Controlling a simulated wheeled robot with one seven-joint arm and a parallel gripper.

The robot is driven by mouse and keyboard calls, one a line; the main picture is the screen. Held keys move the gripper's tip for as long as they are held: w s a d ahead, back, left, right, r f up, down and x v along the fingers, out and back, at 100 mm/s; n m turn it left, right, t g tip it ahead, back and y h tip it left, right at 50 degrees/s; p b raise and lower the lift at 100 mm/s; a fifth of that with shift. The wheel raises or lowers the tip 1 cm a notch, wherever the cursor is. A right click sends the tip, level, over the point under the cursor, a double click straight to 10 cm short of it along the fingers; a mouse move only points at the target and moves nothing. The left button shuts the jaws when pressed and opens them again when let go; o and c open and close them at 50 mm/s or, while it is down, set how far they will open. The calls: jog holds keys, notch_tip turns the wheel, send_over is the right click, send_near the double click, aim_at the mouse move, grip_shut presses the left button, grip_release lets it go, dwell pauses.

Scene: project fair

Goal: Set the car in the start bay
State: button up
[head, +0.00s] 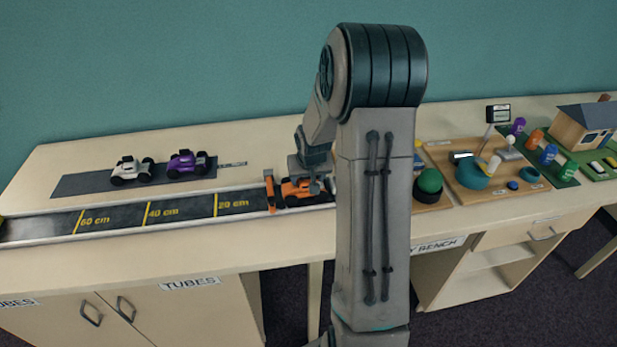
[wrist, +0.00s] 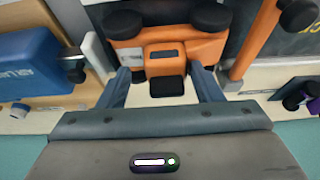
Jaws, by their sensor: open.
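The orange car (head: 297,189) with black wheels sits at the right end of the dark track (head: 181,209), just right of the orange start gate (head: 269,191). My arm hides the track's end beyond it. In the wrist view the car (wrist: 190,47) fills the top middle and the gate (wrist: 256,40) stands apart to its right. My gripper (wrist: 163,84) is open, with one finger on each side of the car's narrow end. In the head view my gripper (head: 316,180) is low over the car, and its fingertips are partly hidden. I cannot tell whether the fingers touch the car.
A white car (head: 130,170) and a purple car (head: 187,163) stand on a grey strip behind the track. A blue block (wrist: 35,65) is close on the left in the wrist view. Wooden boards with models (head: 470,181) fill the table to the right.

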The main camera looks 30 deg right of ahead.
jog(key=b+v, duration=0.1)
jog(key=v, duration=1.2)
jog(key=s+a+r+n, duration=0.1)
jog(key=s+a+r, duration=0.1)
jog(key=s+a, duration=0.5)
jog(key=s+a+r+n+g+y, duration=0.1)
jog(key=s+a, duration=0.6)
jog(key=s, duration=0.7)
jog(key=shift+r+n, duration=0.6)
jog(key=shift+r, duration=0.1)
jog(key=shift+a, duration=0.1)
